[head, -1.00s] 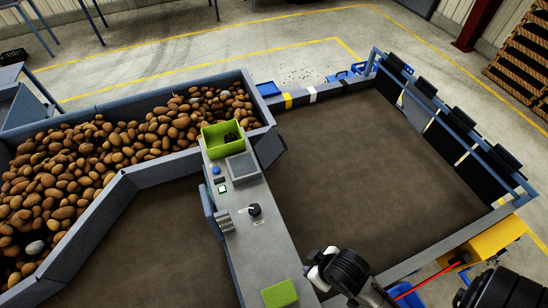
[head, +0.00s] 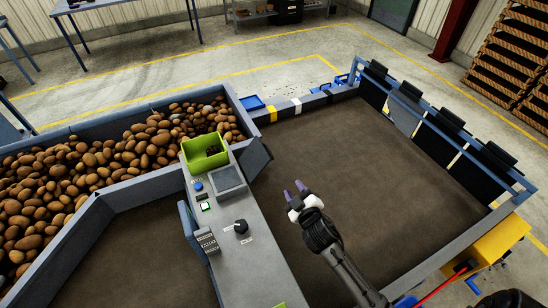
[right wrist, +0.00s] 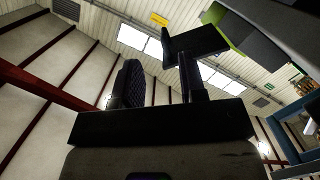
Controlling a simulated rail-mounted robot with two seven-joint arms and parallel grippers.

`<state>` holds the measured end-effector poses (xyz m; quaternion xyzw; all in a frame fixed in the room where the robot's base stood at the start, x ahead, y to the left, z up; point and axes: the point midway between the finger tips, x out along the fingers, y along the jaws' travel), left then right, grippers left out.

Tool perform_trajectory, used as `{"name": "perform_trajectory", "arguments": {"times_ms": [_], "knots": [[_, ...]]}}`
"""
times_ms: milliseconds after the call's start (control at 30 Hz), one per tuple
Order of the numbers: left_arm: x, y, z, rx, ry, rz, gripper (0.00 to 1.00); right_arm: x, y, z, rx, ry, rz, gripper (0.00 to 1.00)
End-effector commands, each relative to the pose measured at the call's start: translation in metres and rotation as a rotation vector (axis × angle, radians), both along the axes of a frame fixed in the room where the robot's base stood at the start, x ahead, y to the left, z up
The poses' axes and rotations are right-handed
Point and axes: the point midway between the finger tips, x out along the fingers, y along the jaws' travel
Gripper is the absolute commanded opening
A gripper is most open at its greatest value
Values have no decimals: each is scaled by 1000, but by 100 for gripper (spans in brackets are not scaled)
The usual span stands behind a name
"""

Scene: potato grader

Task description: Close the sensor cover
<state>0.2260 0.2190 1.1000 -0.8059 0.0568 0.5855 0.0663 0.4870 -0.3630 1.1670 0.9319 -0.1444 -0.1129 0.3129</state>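No part is clearly marked as the sensor cover. A blue-grey hinged-looking panel (head: 188,222) stands at the left side of the grey console (head: 245,262), beside a ribbed grey part (head: 207,241); whether it is the cover I cannot tell. My right gripper (head: 295,188) is over the brown belt, to the right of the console, with its purple-grey fingertips apart and nothing between them. In the right wrist view its two dark fingers (right wrist: 160,80) stand apart, pointing up toward the ceiling. My left gripper is not in view.
The console carries a green bin (head: 205,152), a small screen (head: 227,180), buttons and a black knob (head: 241,226). Potatoes (head: 110,160) fill the trough at left. The brown belt (head: 350,150) is bare. A yellow box (head: 495,248) stands at the right.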

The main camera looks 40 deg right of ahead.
Motion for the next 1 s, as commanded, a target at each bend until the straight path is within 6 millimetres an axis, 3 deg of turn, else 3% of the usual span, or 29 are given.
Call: {"name": "perform_trajectory", "arguments": {"times_ms": [133,367,800,1000], "knots": [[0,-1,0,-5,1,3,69,4,10,15,-36,-83,64,38],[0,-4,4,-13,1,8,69,20,10,22,-45,-116,90,38],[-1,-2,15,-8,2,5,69,97,-11,22,-43,-113,88,38],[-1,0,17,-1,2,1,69,122,-18,21,-43,-113,88,38]]}}
